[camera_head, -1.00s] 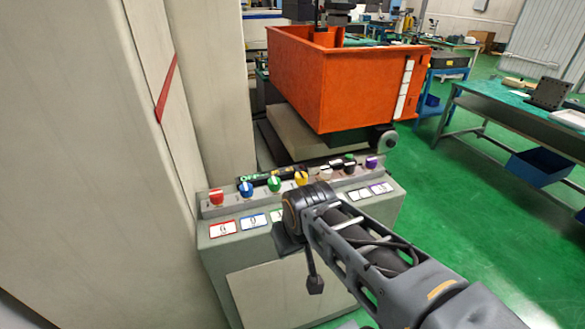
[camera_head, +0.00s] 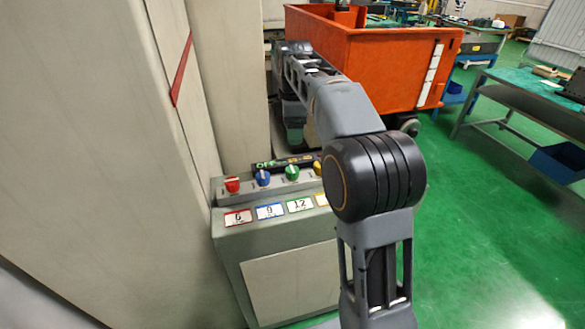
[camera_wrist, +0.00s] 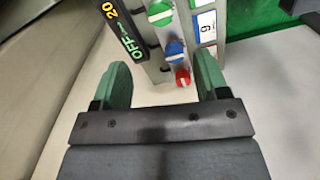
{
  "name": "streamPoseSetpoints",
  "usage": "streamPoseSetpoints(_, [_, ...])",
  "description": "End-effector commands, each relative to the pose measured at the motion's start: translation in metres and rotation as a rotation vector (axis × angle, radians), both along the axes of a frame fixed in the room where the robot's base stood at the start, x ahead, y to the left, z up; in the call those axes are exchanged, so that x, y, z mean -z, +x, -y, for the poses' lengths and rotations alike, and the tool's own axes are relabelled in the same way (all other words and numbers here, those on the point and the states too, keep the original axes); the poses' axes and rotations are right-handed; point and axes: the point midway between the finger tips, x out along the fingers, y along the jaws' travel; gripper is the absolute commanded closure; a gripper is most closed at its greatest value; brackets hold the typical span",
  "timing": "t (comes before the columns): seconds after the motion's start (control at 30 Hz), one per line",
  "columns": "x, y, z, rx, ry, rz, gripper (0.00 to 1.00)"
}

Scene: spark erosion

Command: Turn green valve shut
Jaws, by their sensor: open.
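The green valve (camera_head: 292,172) is a round green knob with a pale bar across it, on the sloped top of a grey control box (camera_head: 290,257). In the wrist view the green valve (camera_wrist: 160,13) is at the top edge, past the blue knob. My gripper (camera_wrist: 162,62) is open and empty, its two green fingers spread wide. The blue knob and red knob appear between the fingers in that picture, with no visible contact. In the head view my arm reaches up and over the box, and the fingers are hard to make out behind the forearm.
A red knob (camera_head: 232,184) and a blue knob (camera_head: 263,177) sit left of the green valve. A dark display strip (camera_head: 272,166) runs behind the knobs. A beige wall (camera_head: 110,150) stands close left. An orange bin (camera_head: 385,65) is behind. Green floor is free at right.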

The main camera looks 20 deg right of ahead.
Motion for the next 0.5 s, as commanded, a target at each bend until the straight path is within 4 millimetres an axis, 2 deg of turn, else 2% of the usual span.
streamPoseSetpoints(0.5, [0.093,0.0,-0.001,-0.008,0.0,-0.004,0.32])
